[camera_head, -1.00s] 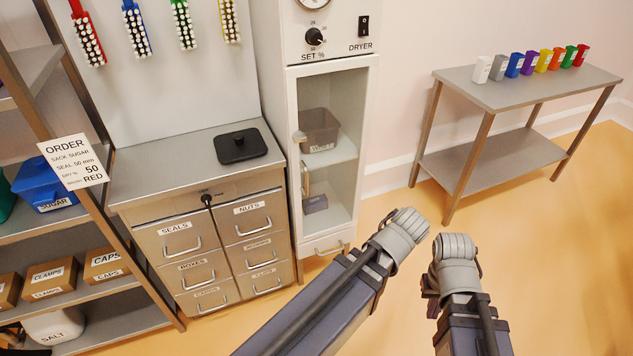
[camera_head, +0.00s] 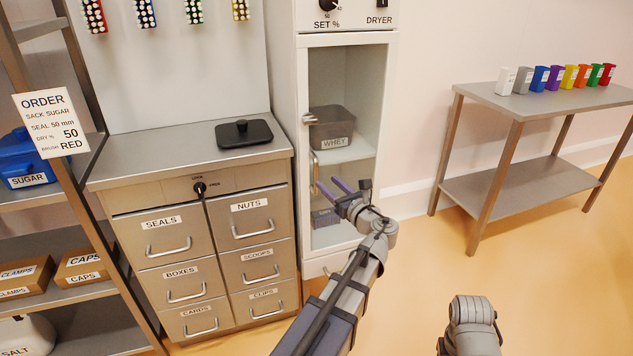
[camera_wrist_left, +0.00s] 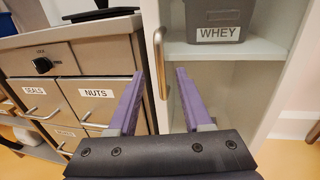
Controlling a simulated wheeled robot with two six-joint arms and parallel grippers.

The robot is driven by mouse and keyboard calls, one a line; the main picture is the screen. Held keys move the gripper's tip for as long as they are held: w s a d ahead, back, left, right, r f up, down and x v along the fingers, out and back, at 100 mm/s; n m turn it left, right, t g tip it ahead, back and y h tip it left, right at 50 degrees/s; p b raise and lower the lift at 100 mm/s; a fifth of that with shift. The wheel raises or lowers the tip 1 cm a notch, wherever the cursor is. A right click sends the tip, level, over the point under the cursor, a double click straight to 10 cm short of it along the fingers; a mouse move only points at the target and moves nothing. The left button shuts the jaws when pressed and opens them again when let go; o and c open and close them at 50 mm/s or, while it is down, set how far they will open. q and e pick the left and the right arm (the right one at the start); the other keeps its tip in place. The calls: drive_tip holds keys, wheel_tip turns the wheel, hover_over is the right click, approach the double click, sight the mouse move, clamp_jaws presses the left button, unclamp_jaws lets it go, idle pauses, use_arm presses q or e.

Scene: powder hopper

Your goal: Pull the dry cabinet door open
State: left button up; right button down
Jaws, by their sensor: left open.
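The dry cabinet (camera_head: 352,22) is white and stands centre in the head view. Its glass door (camera_head: 346,40) looks shut. A vertical metal bar handle (camera_head: 313,170) is on the door's left edge; it also shows in the left wrist view (camera_wrist_left: 160,62). My left gripper (camera_head: 332,187) is open and empty in front of the door, close to the handle. In the left wrist view its purple fingers (camera_wrist_left: 159,75) appear either side of the handle's line; I cannot tell the depth gap. My right arm shows low in the head view, its gripper hidden.
A drawer cabinet (camera_head: 200,270) with a black lid (camera_head: 244,133) on top stands just left. A grey WHEY bin (camera_head: 333,127) sits on a shelf inside the dry cabinet. A side table (camera_head: 500,98) with several coloured containers stands right. The floor between is clear.

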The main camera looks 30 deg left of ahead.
sight(317, 173)
use_arm(q)
drive_tip(key=shift+x, duration=3.9)
drive_tip(key=shift+c, duration=0.4)
clamp_jaws()
